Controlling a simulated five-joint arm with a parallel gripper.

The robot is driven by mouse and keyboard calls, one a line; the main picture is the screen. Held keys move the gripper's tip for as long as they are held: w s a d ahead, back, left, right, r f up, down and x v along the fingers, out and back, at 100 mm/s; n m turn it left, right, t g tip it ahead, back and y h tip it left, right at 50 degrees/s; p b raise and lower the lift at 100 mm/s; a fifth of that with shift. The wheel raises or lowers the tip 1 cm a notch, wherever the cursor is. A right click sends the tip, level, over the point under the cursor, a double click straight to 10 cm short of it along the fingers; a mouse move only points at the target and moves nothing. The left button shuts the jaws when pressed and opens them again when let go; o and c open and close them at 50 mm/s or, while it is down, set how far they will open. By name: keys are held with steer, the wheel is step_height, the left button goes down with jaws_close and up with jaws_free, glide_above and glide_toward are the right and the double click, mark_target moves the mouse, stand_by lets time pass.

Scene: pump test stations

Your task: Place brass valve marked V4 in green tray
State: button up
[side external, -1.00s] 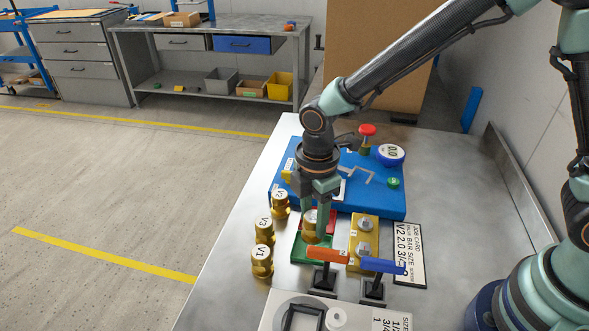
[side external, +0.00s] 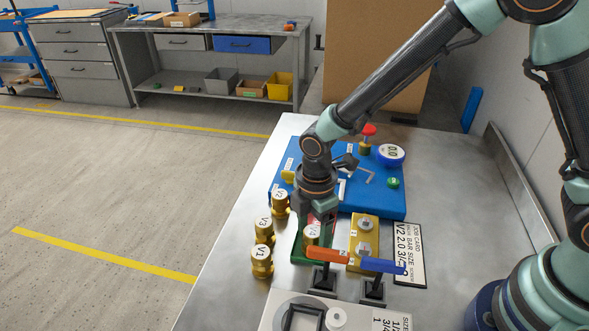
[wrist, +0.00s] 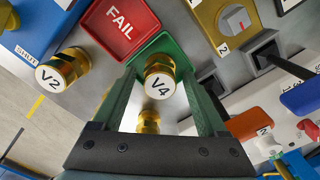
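The brass valve marked V4 (wrist: 160,80) stands label-up at the green tray (wrist: 174,47); it also shows in the side view (side external: 312,234). The tray shows there as a green edge (side external: 298,252), partly hidden by my gripper. My gripper (wrist: 158,72) points down over the tray, with one finger on each side of V4. In the wrist view a gap shows between V4 and the fingers, so they look open around it. The valve's foot is hidden, so I cannot tell exactly how it rests.
Brass valves V2 (side external: 280,203), V3 (side external: 264,230) and V1 (side external: 262,262) stand left of the tray. The red FAIL tray (wrist: 120,25) adjoins the green one. A brass block (side external: 364,243) and orange (side external: 327,255) and blue (side external: 384,265) handles are close at right.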

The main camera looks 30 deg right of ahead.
mark_target(313, 231)
step_height(313, 231, up, 12)
steer(key=f, duration=0.1)
steer(key=s+d+r+m+t, duration=0.2)
steer(key=d+r+m, duration=0.3)
steer(key=d+m, duration=0.4)
steer(key=s+d+r+m+t, duration=0.3)
steer(key=d+r+m, duration=0.3)
steer(key=d+m, duration=0.3)
steer(key=shift+s+d+r+t, duration=0.2)
steer(key=shift+s+d+t, duration=0.1)
steer(key=shift+s, duration=0.4)
